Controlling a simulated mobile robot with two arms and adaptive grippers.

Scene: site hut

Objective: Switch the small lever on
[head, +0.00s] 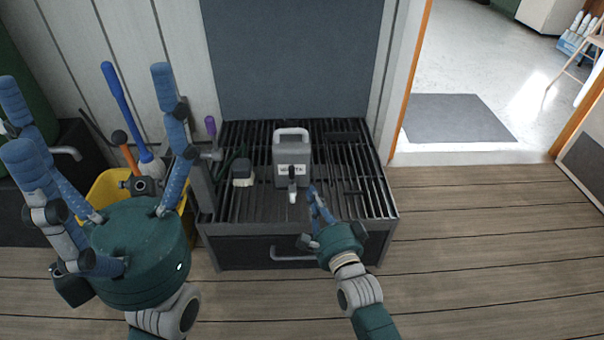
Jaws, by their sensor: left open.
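A grey box (291,146) with a top handle and a white label stands on the slatted bench (360,190). A small black lever (292,174) with a pale tip sits on its front, pointing down and towards me. My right gripper (315,203) is low in front of the box, just right of the lever, with a visible gap; its fingers are partly hidden by its palm. My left gripper (88,112) is open and empty at the left, fingers spread upward, away from the box. A purple-topped upright part (210,126) stands at the bench's left edge, partly behind a left finger.
A yellow bucket (103,191) with a blue-handled brush (118,100) stands behind my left gripper. A drawer handle (292,257) juts from the bench front. The floor at right is clear.

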